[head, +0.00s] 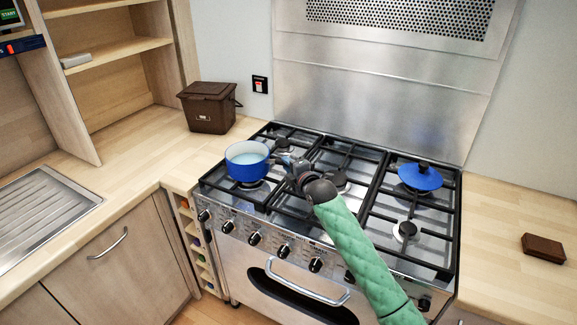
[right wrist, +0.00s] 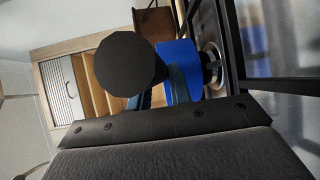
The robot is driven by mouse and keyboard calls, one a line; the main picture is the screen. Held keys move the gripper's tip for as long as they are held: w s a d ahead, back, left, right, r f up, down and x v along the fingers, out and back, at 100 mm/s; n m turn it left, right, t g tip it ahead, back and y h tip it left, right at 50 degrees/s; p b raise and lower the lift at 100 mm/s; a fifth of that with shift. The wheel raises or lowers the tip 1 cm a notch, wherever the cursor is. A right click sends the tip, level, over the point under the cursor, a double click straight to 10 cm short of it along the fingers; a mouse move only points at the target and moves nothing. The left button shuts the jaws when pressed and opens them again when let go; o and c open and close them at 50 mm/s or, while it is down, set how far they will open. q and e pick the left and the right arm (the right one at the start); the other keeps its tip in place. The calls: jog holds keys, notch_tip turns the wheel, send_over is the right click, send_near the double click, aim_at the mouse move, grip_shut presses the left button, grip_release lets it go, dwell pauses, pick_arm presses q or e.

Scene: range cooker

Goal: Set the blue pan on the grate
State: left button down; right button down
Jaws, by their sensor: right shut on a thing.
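The blue pan (head: 240,170), white inside, is upright over the front left part of the black grate (head: 262,205) on the cooker. Its blue side also shows in the right wrist view (right wrist: 180,72). I cannot tell whether its base touches the bars or hangs just above them. My right gripper (head: 284,164) is shut on the pan's dark handle, to the right of the pan. The handle's round dark end (right wrist: 130,62) fills the middle of the right wrist view and hides part of the pan. My left gripper is in neither view.
A blue lid-like piece with a knob (head: 420,178) sits on the right part of the grate. A brown bin (head: 208,108) stands on the left counter, behind the pan. A brown block (head: 543,247) lies on the right counter. A steel backsplash (head: 390,95) rises behind the cooker.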

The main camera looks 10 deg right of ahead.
jog(key=shift+f, duration=0.35)
dwell(1.3)
jog(key=c, duration=1.2)
grip_release()
